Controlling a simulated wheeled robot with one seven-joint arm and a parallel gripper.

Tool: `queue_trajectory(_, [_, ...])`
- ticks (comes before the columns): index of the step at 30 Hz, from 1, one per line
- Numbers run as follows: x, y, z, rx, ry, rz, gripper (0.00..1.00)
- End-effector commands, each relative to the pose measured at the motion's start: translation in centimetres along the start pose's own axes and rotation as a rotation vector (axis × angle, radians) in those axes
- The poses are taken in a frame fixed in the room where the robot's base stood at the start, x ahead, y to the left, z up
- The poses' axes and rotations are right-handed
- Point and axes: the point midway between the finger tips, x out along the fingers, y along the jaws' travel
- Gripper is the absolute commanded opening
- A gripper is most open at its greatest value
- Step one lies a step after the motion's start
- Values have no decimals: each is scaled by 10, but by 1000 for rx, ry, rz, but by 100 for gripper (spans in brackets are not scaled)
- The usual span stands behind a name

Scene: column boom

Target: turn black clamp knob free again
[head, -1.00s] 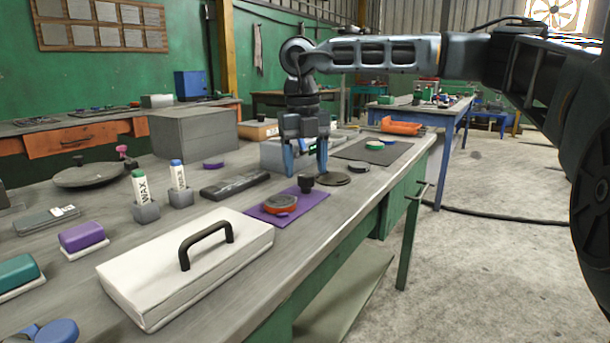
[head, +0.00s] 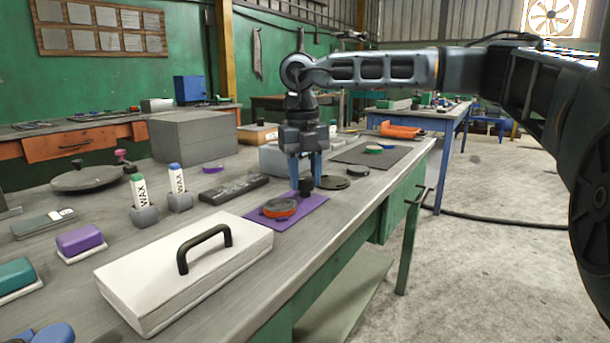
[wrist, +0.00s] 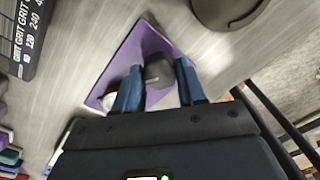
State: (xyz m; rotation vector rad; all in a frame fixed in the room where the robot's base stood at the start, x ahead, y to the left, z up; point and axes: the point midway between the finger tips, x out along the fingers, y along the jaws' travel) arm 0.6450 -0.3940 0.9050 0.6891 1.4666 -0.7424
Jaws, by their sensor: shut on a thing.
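The black clamp knob (head: 306,187) stands on the purple mat (head: 312,201) on the near bench. It also shows in the wrist view (wrist: 159,72), between the blue fingers of my gripper (wrist: 159,88). In the head view my gripper (head: 305,178) points straight down over the mat, its fingers around the knob. It is shut on the knob. An orange-rimmed round piece with a grey top (head: 279,208) lies on the same mat, left of the knob. The knob's underside is hidden.
A white case with a black handle (head: 190,265) lies in front of the mat. A dark flat block (head: 234,189) lies to the left. A dark disc (head: 332,182) lies close behind right, and a grey box (head: 284,160) stands behind my gripper. The bench's right edge is near.

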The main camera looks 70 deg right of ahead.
Motion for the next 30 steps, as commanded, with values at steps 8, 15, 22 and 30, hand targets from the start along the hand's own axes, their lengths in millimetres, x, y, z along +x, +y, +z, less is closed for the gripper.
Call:
queue_trajectory(8, [0,0,0,-9,-1,0,9])
queue_trajectory(15, [0,0,0,-94,-4,-1,9])
queue_trajectory(22, [0,0,0,-270,-10,-1,9])
queue_trajectory(30, [0,-1,0,-526,-20,-2,9])
